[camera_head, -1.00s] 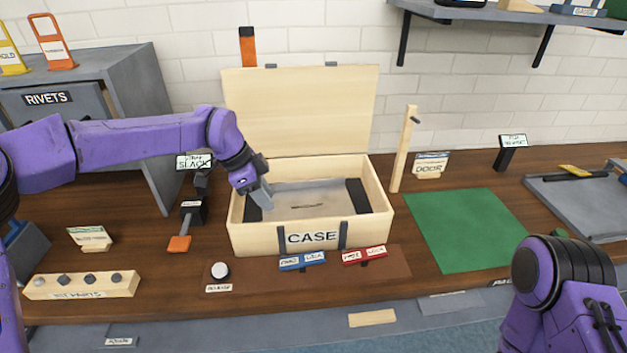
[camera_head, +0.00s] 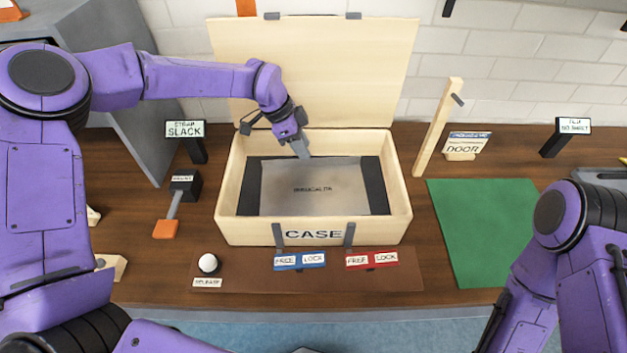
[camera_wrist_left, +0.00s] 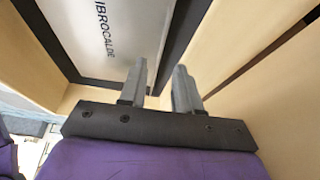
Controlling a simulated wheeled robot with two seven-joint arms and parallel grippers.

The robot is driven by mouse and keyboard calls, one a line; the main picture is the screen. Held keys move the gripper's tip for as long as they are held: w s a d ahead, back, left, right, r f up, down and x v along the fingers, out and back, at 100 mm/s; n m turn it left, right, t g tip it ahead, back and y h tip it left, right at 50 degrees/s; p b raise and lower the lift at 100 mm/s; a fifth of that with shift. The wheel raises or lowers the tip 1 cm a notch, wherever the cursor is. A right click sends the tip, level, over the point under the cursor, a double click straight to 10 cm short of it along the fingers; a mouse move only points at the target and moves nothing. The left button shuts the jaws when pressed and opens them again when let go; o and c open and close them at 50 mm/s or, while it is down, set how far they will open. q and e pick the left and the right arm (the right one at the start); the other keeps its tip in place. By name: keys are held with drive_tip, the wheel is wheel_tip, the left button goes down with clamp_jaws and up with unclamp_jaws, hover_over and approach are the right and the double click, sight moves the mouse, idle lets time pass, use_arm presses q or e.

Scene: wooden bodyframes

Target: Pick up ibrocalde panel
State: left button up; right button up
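The ibrocalde panel (camera_head: 310,187) is a flat grey sheet with small dark lettering, lying inside the open wooden case (camera_head: 312,231). Dark strips (camera_head: 249,186) border it at its left and right ends. My left gripper (camera_head: 302,149) is over the back part of the case, at the panel's far edge. In the left wrist view its two fingers (camera_wrist_left: 158,88) stand apart with nothing between them, beside the panel (camera_wrist_left: 108,38) and a dark strip. I cannot tell whether a fingertip touches the panel. My right gripper is out of view; only my right arm shows.
The case lid (camera_head: 315,75) stands open at the back. In front are a white release button (camera_head: 208,263) and blue (camera_head: 300,260) and red (camera_head: 371,259) free/lock labels. A wooden post (camera_head: 438,128) and a green mat (camera_head: 480,228) are to the right. An orange-ended lever (camera_head: 166,228) is left.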

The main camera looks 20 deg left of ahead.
use_arm(q)
drive_tip(key=p+x, duration=0.1)
drive_tip(key=x, duration=0.3)
drive_tip(key=shift+w+d, duration=0.1)
drive_tip(key=shift+d, duration=0.05)
clamp_jaws()
